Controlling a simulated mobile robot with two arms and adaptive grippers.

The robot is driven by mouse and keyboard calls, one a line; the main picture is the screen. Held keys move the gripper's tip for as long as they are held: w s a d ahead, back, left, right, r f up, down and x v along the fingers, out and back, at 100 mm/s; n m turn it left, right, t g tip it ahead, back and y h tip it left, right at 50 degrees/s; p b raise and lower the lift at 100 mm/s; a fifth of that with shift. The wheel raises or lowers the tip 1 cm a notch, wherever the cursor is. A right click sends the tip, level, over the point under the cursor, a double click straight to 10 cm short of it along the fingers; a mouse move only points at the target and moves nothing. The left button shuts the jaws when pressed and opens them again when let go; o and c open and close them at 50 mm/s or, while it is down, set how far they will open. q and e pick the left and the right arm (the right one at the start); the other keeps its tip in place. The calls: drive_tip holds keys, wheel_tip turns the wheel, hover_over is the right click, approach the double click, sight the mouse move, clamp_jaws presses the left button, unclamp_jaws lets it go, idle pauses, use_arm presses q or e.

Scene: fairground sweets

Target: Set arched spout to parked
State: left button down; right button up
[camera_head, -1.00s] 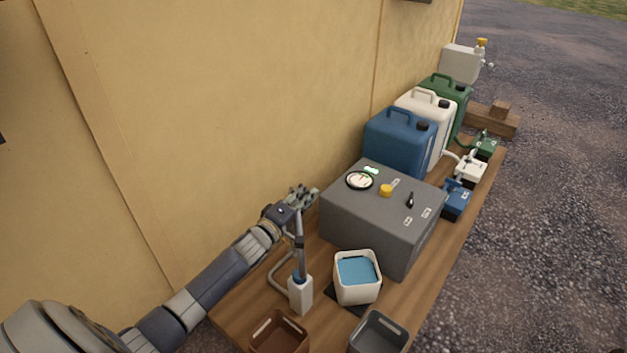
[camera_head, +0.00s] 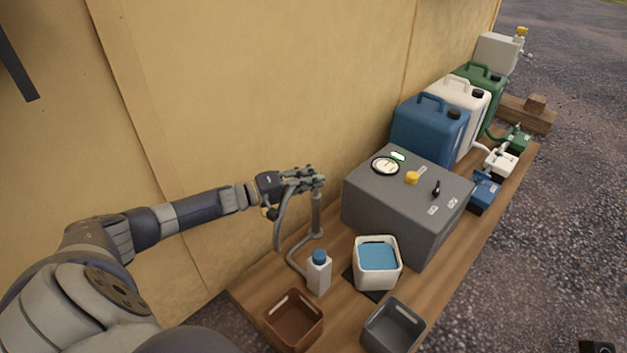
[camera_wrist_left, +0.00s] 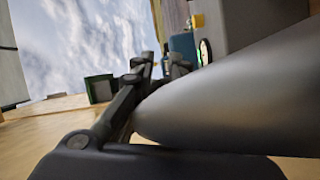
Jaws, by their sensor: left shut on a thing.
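The arched spout (camera_head: 280,229) is a grey bent tube on an upright post (camera_head: 316,212) at the near left of the wooden bench. My left gripper (camera_head: 308,180) is shut on the top of the spout. The spout's free end hangs down to the left of the post, apart from the white bottle (camera_head: 319,276) with a blue top. In the left wrist view, a large grey tube (camera_wrist_left: 235,100), likely the spout, fills the right side, close to the fingers (camera_wrist_left: 148,85). The exact grip is partly hidden by the fingers.
A grey control box (camera_head: 405,205) with a gauge and yellow knob stands right of the spout. A white tub (camera_head: 377,279) of blue liquid, a brown bin (camera_head: 293,318) and a grey bin (camera_head: 392,326) stand nearby. The yellow wall (camera_head: 260,90) is close behind.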

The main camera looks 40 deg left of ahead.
use_arm(q)
drive_tip(key=shift+w+a+r, duration=0.1)
drive_tip(key=shift+a+r, duration=0.05)
drive_tip(key=shift+a, duration=0.05)
drive_tip(key=c, duration=1.7)
unclamp_jaws()
drive_tip(key=shift+o, duration=0.9)
drive_tip(key=shift+d, duration=0.15)
drive_tip(key=v, duration=0.7)
